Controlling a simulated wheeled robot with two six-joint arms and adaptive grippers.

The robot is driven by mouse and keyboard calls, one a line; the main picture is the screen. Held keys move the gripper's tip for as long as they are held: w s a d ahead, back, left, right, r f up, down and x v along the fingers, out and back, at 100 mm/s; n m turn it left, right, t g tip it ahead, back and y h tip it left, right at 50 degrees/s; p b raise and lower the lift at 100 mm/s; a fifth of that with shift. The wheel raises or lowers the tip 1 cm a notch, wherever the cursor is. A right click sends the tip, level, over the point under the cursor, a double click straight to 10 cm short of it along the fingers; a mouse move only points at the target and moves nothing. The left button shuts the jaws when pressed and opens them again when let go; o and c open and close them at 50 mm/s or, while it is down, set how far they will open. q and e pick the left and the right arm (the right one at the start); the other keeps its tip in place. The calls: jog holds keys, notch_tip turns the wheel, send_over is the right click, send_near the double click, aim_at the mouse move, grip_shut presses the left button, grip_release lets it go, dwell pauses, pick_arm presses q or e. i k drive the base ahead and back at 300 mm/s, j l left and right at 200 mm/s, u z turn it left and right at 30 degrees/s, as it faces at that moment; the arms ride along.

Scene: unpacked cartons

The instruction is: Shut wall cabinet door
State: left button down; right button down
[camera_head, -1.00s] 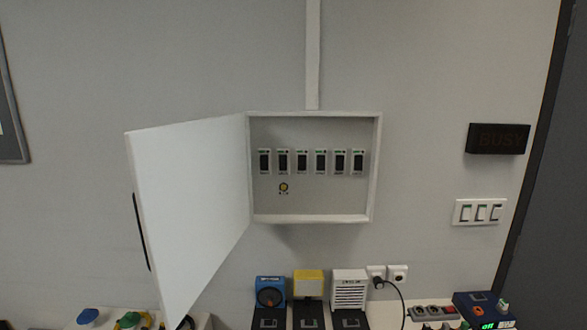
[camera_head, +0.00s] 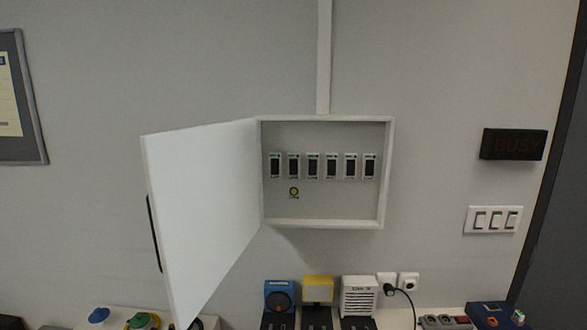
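The white wall cabinet (camera_head: 388,175) hangs in the middle of the wall. Its white door (camera_head: 203,212) is hinged on the cabinet's left side and stands wide open, swung out toward me and to the left. A dark handle (camera_head: 154,233) shows at the door's outer edge. Inside the cabinet is a row of several black switches (camera_head: 312,166) with a small round yellow-ringed part (camera_head: 294,191) below them. Neither of my grippers is in view.
Below the cabinet are a blue device (camera_head: 279,294), a yellow one (camera_head: 318,290) and a white vented box (camera_head: 359,296). Wall sockets (camera_head: 398,281) with a plugged cable are beside them. A triple switch (camera_head: 494,220) and dark BUSY sign (camera_head: 513,144) are at right.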

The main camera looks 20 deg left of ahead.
aim_at(203, 197)
jog(key=j+z, duration=0.1)
jog(key=j, duration=0.4)
jog(key=k+j+z, duration=0.1)
jog(key=j, duration=0.4)
jog(key=k+j+z, duration=0.1)
jog(key=j, duration=0.35)
jog(key=k+j+z, duration=0.1)
jog(key=j, duration=0.4)
jog(key=k+j+z, duration=0.1)
jog(key=j, duration=0.35)
